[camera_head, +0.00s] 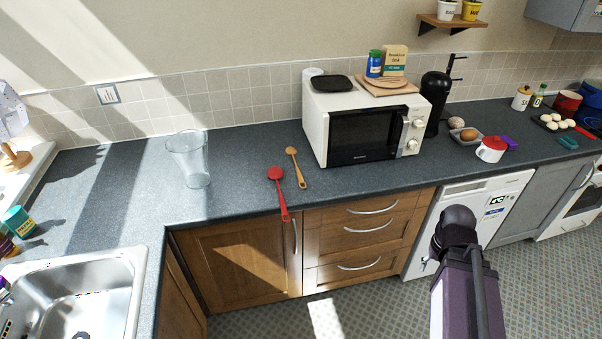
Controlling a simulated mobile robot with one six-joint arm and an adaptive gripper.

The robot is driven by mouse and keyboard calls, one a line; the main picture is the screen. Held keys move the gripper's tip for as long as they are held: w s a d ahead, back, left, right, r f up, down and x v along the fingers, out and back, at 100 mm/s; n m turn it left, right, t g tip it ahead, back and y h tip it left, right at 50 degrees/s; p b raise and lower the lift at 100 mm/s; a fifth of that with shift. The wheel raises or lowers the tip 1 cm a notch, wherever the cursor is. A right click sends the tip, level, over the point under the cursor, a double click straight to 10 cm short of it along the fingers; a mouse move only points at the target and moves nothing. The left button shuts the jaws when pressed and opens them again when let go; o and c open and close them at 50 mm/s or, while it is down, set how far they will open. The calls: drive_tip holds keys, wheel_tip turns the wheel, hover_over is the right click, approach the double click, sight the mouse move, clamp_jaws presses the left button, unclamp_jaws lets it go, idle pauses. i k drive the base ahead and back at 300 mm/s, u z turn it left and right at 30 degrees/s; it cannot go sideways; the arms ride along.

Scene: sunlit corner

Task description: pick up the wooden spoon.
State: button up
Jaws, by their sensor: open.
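The wooden spoon (297,169) lies on the dark grey worktop (236,160), just left of the microwave. Its bowl is toward the wall and its handle runs toward the front edge. A red spoon or ladle (279,190) lies to its left and nearer the front, with its handle end at the worktop's front edge. The two lie close together but apart. Part of my arm shows at the lower right, in front of the white appliance, well away from the spoon. I cannot make out my gripper's fingers.
A white microwave (317,134) stands right of the spoons, carrying several items. A clear glass vessel (187,158) stands to their left. A steel sink (88,295) is at the lower left. Wooden drawers (362,231) are below. The worktop between glass and spoons is clear.

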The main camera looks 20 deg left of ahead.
sight(291, 149)
drive_tip(key=z, duration=0.1)
drive_tip(key=k, duration=0.45)
drive_tip(key=u, duration=0.6)
drive_tip(key=i, duration=1.5)
